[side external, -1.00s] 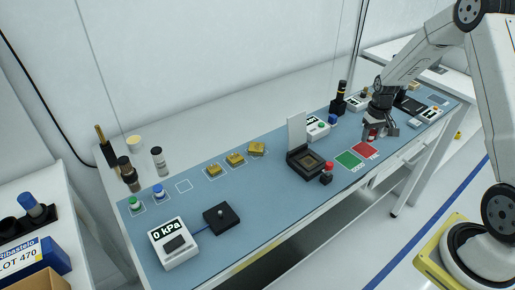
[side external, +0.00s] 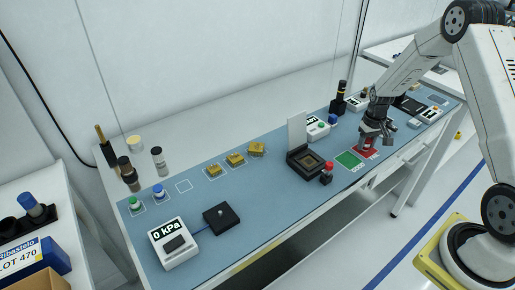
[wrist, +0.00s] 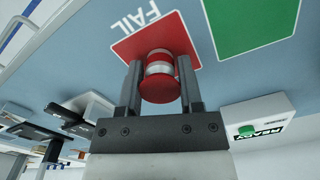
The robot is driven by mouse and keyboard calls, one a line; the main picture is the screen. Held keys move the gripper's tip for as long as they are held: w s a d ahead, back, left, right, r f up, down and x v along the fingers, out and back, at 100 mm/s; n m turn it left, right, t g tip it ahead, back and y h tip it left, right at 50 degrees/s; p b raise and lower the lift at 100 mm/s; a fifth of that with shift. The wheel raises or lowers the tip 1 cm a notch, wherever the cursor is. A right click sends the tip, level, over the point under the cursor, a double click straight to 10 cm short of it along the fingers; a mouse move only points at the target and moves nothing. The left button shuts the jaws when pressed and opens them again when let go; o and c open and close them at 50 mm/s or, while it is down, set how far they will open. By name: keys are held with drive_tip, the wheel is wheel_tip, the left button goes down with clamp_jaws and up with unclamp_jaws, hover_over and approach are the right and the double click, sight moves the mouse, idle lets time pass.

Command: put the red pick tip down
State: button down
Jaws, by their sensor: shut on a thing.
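My gripper (side external: 371,138) is over the red FAIL square (side external: 361,153) on the blue mat (side external: 262,192). It is shut on the red pick tip, a red cylinder with a pale band. In the wrist view the red pick tip (wrist: 160,88) stands between the two dark fingers of my gripper (wrist: 161,72), in front of the red FAIL square (wrist: 185,38). Its far end overlaps the square in that view; I cannot tell whether it touches. The fingers largely hide it in the side view.
A green square (side external: 348,160) lies beside the red one. An open-lidded black socket (side external: 296,160) and a red-topped button (side external: 327,169) stand to the left. A box with a green button (wrist: 247,130) is near my gripper. Green (side external: 134,202) and blue (side external: 158,190) tips stand far left.

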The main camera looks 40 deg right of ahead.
sight(367, 140)
drive_tip(key=shift+f, duration=0.15)
drive_tip(key=shift+c, duration=1.2)
unclamp_jaws()
wheel_tip(367, 140, up, 12)
drive_tip(key=shift+a, duration=0.1)
drive_tip(key=s+a+r+n+t, duration=0.1)
drive_tip(key=s+a, duration=0.5)
drive_tip(key=a, duration=0.6)
drive_tip(key=s+a+r+n+t, duration=0.1)
drive_tip(key=s+a+n, duration=0.2)
drive_tip(key=a, duration=0.9)
drive_tip(key=s, duration=0.3)
drive_tip(key=shift+a+t, duration=0.3)
drive_tip(key=shift+a, duration=0.1)
drive_tip(key=shift+r, duration=0.1)
